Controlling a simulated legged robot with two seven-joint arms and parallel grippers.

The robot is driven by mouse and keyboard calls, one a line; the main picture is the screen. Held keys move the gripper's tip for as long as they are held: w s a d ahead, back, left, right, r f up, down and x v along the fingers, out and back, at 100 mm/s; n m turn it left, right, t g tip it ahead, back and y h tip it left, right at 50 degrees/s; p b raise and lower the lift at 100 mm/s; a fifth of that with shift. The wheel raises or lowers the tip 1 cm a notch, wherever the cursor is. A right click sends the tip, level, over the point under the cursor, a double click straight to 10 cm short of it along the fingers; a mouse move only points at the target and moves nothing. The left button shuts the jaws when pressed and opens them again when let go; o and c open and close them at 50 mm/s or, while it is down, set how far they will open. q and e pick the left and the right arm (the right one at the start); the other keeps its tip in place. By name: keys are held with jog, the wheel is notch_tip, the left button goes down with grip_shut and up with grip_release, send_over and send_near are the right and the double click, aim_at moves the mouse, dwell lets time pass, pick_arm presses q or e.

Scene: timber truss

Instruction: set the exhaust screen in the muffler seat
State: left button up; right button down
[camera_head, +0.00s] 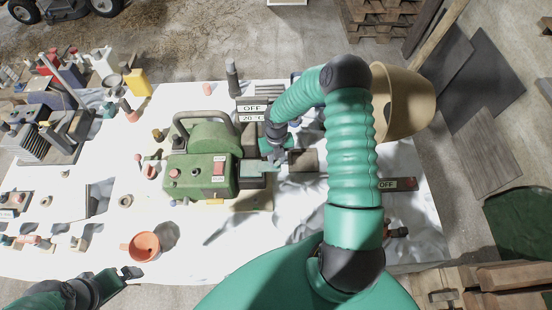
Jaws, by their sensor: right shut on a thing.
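An orange cup (143,246) stands at the table's front. A tan bucket (403,102) is behind my right arm. Engine parts and tools (45,130) crowd the left side. White cloth is bare at front centre.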

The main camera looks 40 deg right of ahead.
jog(key=shift+f, duration=0.2)
jog(key=c, duration=1.1)
grip_release()
notch_tip(320, 180, up, 16)
jog(key=b, duration=0.3)
jog(key=s+a+f+m+t+b, duration=0.1)
jog(key=s+a+f+m+b, duration=0.2)
jog(key=m, duration=0.7)
jog(key=s+a+f+m+b, duration=0.3)
jog(key=a+f+m+b, duration=0.5)
jog(key=a+m, duration=0.1)
jog(key=s+a+f+m+t+b, duration=0.1)
jog(key=s+a+f+m+b, duration=0.3)
jog(key=m, duration=0.7)
jog(key=shift+a+f+m+t+b, duration=0.3)
jog(key=shift+a+f+b, duration=0.4)
jog(key=shift+a+b, duration=0.5)
